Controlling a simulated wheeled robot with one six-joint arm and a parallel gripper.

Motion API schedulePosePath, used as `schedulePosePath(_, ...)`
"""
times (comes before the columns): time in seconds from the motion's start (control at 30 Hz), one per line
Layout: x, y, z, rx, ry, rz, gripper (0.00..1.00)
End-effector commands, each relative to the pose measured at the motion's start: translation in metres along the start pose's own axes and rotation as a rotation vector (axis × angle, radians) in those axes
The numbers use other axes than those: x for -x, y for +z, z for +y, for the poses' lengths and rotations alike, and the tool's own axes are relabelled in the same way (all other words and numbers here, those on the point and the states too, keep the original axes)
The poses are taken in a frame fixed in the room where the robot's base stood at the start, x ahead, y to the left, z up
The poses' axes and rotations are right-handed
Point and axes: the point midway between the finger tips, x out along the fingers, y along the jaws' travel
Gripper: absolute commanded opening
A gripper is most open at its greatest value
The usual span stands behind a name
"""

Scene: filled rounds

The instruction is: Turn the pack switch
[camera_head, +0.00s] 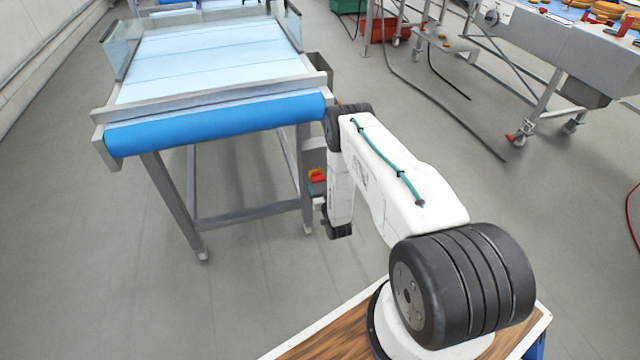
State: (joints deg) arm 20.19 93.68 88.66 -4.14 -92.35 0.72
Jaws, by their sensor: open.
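A red knob on a yellow plate, which looks like the pack switch (317,176), sits on a grey box at the near right leg of the blue-belt conveyor (215,125). My white arm reaches over from the lower right and bends down just to the right of the switch. My gripper (327,214) is at the low dark end of the arm, a little below the switch and apart from it. It is open. Its fingers are small and mostly hidden by the wrist, and I see nothing held. The knob's exact angle is too small to tell.
The conveyor's leg (303,180) and lower crossbar (248,215) stand close to my arm's end. A second line with round food (607,10) stands at the upper right. A dark cable (440,105) lies on the floor. The grey floor between the lines is mostly free.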

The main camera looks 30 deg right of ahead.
Motion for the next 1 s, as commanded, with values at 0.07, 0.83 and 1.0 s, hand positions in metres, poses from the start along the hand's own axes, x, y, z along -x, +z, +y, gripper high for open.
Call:
schedulePosePath(0.07,0.015,0.001,0.000,0.000,0.001,-0.003,0.73)
schedulePosePath(0.83,0.061,0.000,0.000,0.000,0.000,0.000,0.73)
schedulePosePath(1.0,0.061,0.002,0.000,0.000,0.000,-0.008,0.73)
